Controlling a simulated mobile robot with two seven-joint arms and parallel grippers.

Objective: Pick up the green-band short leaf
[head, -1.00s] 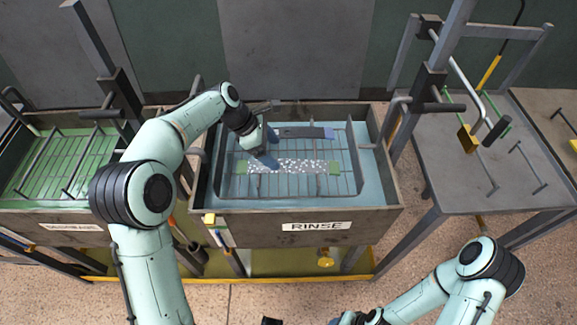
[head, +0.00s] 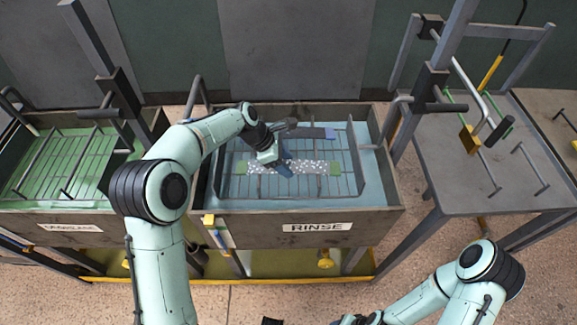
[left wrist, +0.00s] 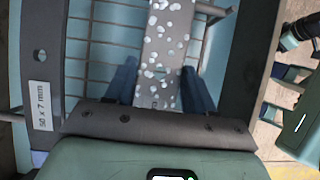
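The green-band short leaf (head: 313,167) is a white-speckled strip with green ends. It lies across the rack in the rinse tank. In the left wrist view the speckled strip (left wrist: 166,45) runs up the picture between my two blue fingers. My left gripper (head: 286,166) is open around the middle of the leaf, with a finger on each side and gaps visible; it also shows in the left wrist view (left wrist: 160,85). Part of my right gripper shows at the right edge of the left wrist view; whether it is open is unclear.
A dark leaf with a blue end (head: 312,132) lies behind the speckled one; its label reads 50 x 7 mm (left wrist: 41,105). The wire rack (head: 352,160) has raised side bars. Tank walls (head: 392,165) surround it. A grey table (head: 455,185) stands right, a green-tinted tank left.

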